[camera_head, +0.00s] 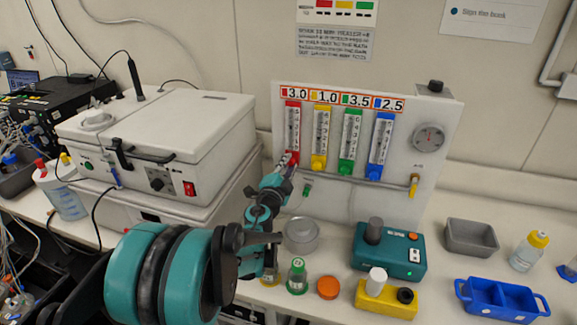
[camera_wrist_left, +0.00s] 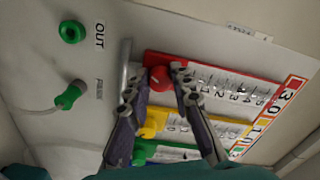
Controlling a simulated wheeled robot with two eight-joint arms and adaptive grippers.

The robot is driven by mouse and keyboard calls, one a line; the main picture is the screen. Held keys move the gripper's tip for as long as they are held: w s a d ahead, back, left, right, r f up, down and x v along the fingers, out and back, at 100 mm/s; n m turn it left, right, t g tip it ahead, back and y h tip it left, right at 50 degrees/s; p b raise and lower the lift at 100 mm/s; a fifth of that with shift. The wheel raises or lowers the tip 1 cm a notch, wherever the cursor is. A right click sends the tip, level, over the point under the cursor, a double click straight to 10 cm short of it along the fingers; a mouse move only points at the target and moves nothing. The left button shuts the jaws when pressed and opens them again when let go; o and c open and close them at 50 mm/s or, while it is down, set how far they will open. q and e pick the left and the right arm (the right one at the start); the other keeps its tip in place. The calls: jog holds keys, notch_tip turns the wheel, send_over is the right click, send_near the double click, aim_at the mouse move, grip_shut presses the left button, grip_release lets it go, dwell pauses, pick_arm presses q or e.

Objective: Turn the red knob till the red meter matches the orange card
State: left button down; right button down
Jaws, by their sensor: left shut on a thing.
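The red meter (camera_head: 292,127) is the leftmost of several coloured meters on a white panel. The orange-bordered card (camera_head: 295,93) above it reads 3.0. My left gripper (camera_head: 287,166) reaches the foot of the red meter and is shut on the red knob, which the fingers partly hide in the head view. In the left wrist view the red knob (camera_wrist_left: 160,78) shows between the fingertips of my left gripper (camera_wrist_left: 157,80). The red meter's scale (camera_wrist_left: 235,85) shows beside them; its float level is too small to tell. My right gripper is not in view.
Yellow (camera_head: 319,162), green (camera_head: 347,168) and blue (camera_head: 374,172) knobs stand close to the right of the red one. A pressure gauge (camera_head: 429,137) is on the panel's right. A teal stirrer (camera_head: 400,262), metal dish (camera_head: 301,236) and blue tray (camera_head: 502,299) stand on the bench.

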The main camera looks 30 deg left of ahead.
pick_arm(q)
jog(key=shift+m, duration=0.6)
jog(key=c, duration=1.3)
grip_release()
jog(key=shift+v, duration=4)
jog(key=shift+a, duration=0.1)
